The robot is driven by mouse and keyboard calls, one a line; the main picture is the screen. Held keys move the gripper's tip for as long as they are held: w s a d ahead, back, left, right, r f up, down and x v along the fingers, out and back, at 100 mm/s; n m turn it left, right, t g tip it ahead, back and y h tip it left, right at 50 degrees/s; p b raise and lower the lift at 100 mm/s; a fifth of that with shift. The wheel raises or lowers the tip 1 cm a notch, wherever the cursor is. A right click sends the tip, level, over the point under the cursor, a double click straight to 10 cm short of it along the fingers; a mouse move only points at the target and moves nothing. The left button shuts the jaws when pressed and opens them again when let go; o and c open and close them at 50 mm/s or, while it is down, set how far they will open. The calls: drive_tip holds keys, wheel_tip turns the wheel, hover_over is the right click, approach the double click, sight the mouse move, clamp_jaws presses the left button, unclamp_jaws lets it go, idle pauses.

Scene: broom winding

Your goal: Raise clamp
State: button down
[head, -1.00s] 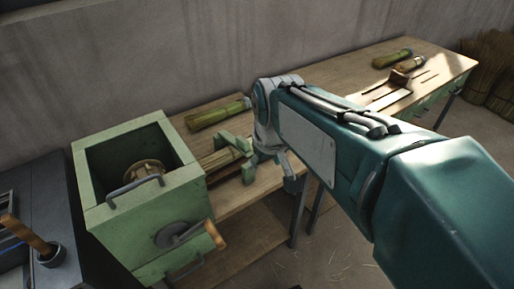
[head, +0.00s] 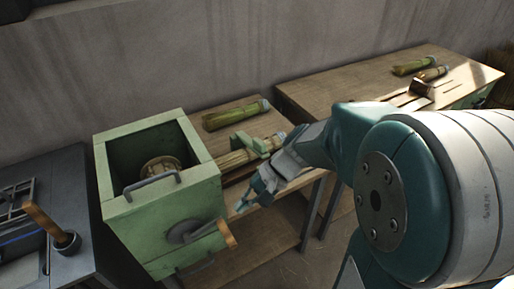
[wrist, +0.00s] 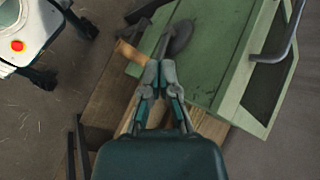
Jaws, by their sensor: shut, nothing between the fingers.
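A green clamp-like piece (head: 248,143) sits over a straw bundle (head: 238,158) on the bench, right of the green winding box (head: 168,225). I cannot tell its exact position on the bundle. My gripper (head: 246,203) is in front of the bench edge, below and apart from the clamp, beside the box's front right. In the wrist view my gripper (wrist: 158,70) is shut and empty. Its fingertips point toward the crank (wrist: 178,35) and its wooden handle (wrist: 128,52) on the green box (wrist: 220,60). The clamp is not distinguishable in the wrist view.
The crank's wooden handle (head: 228,234) sticks out from the box front, near my gripper. Another straw bundle (head: 236,114) lies behind the clamp. A grey bench (head: 30,240) with a wooden-handled tool (head: 50,225) stands left. A second table (head: 330,88) holds more bundles at right.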

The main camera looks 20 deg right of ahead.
drive_tip(key=w+d+f+m+t+y, duration=0.3)
drive_tip(key=w+f+m+t+y, duration=0.15)
drive_tip(key=w+m+t, duration=0.8)
drive_tip(key=d+f+m+t+h, duration=0.3)
drive_tip(key=d+f+m+h, duration=0.15)
drive_tip(key=d+m, duration=0.2)
drive_tip(key=d+f+m+t+h, duration=0.3)
drive_tip(key=d+m+h, duration=0.3)
drive_tip(key=m, duration=0.2)
drive_tip(key=shift+g, duration=0.25)
drive_tip(key=w, duration=0.3)
drive_tip(key=w+a, duration=0.1)
drive_tip(key=w, duration=0.2)
drive_tip(key=w+a, duration=0.1)
drive_tip(key=w, duration=0.2)
drive_tip(key=shift+r, duration=0.1)
